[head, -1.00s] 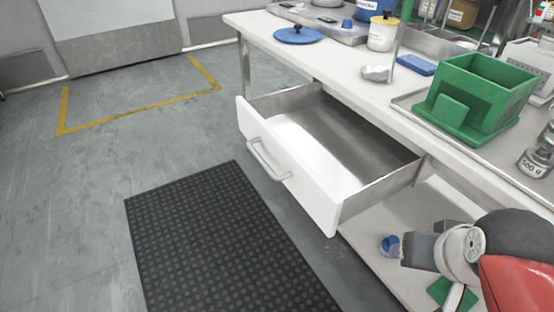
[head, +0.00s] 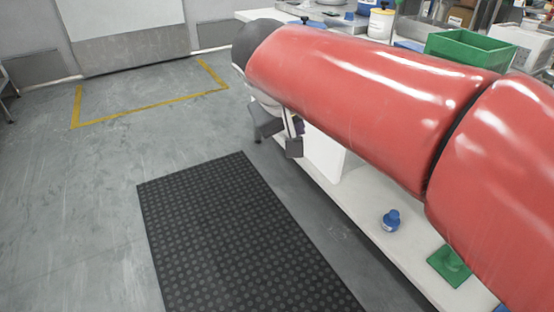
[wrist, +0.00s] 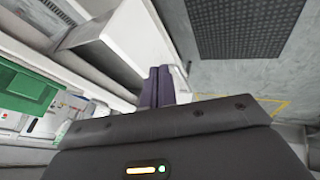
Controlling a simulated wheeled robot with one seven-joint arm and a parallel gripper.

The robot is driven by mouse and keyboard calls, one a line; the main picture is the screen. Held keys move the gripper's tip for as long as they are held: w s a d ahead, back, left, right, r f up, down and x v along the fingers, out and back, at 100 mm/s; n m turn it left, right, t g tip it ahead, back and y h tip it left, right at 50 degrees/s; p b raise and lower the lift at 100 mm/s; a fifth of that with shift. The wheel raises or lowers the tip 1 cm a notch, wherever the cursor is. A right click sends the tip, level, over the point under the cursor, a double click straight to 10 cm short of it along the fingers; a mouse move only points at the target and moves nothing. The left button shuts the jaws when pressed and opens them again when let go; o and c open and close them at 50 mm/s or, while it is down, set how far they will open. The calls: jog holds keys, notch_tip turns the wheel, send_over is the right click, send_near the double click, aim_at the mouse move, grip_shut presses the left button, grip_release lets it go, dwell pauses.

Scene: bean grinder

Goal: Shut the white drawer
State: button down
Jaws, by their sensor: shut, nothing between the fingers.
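The white drawer (head: 324,155) is mostly hidden behind my red arm in the head view. Only part of its white front shows under the arm. The wrist view shows the white drawer (wrist: 122,42) standing out from the bench, with its open top partly in sight. My gripper (head: 293,146) is at the drawer's outer side in the head view, to the left of the visible white panel. Its dark fingers (wrist: 157,72) are together and empty in the wrist view, close to the drawer front. I cannot tell whether they touch it.
A black mat (head: 245,235) lies on the grey floor in front of the bench. A blue-capped bottle (head: 391,220) and a green object (head: 449,264) are on the lower shelf (head: 360,208). A green bin (head: 470,48) stands on the worktop.

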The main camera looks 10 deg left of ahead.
jog(key=a, duration=0.4)
jog(key=w+d+f, duration=0.5)
jog(key=w+f, duration=0.2)
jog(key=w, duration=0.1)
jog(key=shift+f+n+t, duration=0.3)
jog(key=shift+f, duration=0.05)
jog(key=w+d+p, duration=0.1)
jog(key=w+d, duration=0.2)
jog(key=d, duration=0.2)
jog(key=w+d+p, duration=0.1)
jog(key=w+d, duration=0.3)
jog(key=d, duration=0.1)
jog(key=w+d+p, duration=0.1)
jog(key=w+d, duration=0.3)
jog(key=d, duration=0.2)
jog(key=shift+w, duration=0.25)
